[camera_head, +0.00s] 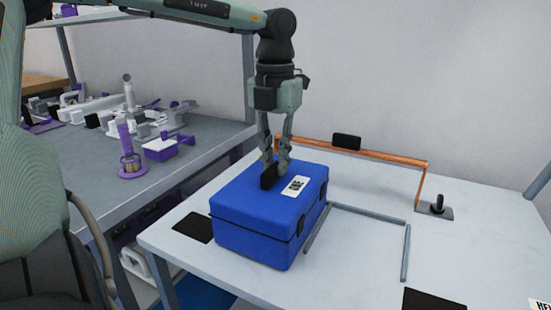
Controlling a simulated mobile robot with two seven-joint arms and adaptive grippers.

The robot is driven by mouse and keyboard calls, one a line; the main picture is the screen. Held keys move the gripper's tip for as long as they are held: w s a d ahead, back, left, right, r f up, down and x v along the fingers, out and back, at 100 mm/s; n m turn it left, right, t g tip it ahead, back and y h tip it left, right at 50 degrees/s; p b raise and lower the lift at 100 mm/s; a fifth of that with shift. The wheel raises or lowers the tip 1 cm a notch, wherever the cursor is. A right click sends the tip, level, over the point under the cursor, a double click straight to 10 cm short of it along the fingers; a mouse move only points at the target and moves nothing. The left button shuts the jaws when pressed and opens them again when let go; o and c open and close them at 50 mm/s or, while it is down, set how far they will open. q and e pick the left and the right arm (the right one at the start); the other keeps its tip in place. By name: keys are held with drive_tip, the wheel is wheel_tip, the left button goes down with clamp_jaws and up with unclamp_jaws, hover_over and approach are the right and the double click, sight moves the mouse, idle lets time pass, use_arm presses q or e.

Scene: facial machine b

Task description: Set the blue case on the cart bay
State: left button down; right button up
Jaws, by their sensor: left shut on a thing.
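The blue case (262,232) is a box with a black handle on top and a white printed label. It rests on or just above the white cart top (350,275); I cannot tell which. My left gripper (273,172) comes down from above and is shut on the case's black handle. The cart bay (406,252) is marked by grey rails on the cart top. The case is at the left of the bay, its right side close to the left rail. The case hides part of the bay's left side. My right gripper is not in view.
A copper-coloured bar (385,154) with a black grip stands along the cart's back edge. A black knob (437,204) is at the right. Black pads (194,227) lie on the cart top. A grey bench (190,162) with purple and white parts stands at the left. The bay's interior looks clear.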

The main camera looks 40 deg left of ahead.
use_arm(q)
drive_tip(key=shift+f, duration=0.15)
drive_tip(key=c, duration=1.4)
unclamp_jaws()
wheel_tip(320, 180, up, 12)
drive_tip(key=shift+r, duration=0.1)
